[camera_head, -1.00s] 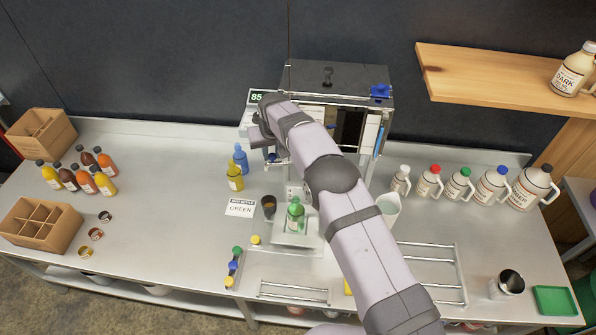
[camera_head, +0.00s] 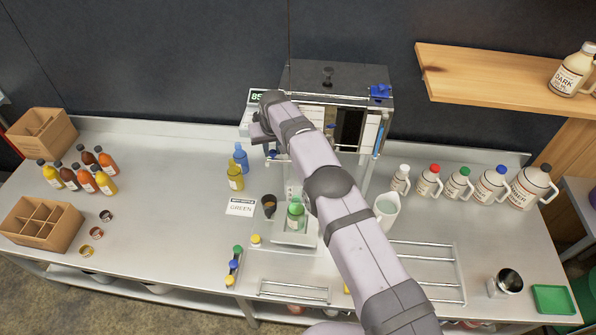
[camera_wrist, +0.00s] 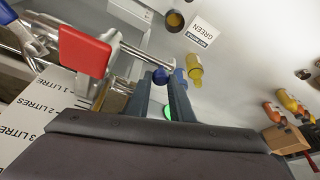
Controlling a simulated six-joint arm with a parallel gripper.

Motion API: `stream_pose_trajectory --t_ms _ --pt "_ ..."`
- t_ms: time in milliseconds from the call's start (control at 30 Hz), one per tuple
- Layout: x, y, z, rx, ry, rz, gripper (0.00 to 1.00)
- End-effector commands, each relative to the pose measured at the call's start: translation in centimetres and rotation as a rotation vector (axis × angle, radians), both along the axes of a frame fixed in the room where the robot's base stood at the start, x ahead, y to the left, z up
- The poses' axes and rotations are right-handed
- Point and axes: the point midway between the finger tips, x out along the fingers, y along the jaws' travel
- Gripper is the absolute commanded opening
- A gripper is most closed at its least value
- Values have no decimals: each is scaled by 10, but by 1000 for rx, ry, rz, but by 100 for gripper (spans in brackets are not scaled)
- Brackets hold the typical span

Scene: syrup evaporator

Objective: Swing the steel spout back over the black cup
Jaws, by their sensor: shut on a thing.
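My gripper (camera_wrist: 160,95) has its two dark fingers close together at the front of the evaporator, shut on what appears to be the steel spout (camera_wrist: 140,53); the contact is partly hidden. In the wrist view the spout is a shiny tube running to the fingertips, with a blue round part between them. The black cup (camera_head: 269,206) stands upright on the bench below the evaporator front, with dark brown inside; it also shows in the wrist view (camera_wrist: 175,20). In the wrist view the spout's end is apart from the cup. My arm hides much of the evaporator front in the head view.
A red handle (camera_wrist: 86,52) is left of my fingers. A GREEN card (camera_head: 240,207), a blue bottle (camera_head: 240,158) and a yellow bottle (camera_head: 234,177) stand near the cup. A green-capped bottle (camera_head: 295,215) is right of it. The bench left of the card is mostly clear.

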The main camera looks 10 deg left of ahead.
Motion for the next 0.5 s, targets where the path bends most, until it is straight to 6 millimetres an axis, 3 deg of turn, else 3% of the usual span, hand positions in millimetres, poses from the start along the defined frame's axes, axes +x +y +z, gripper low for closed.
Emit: stream_pose_trajectory --t_ms 67,500 --pt "0 0 1 0 -2 1 30" --pt "0 0 0 -1 0 0 30"
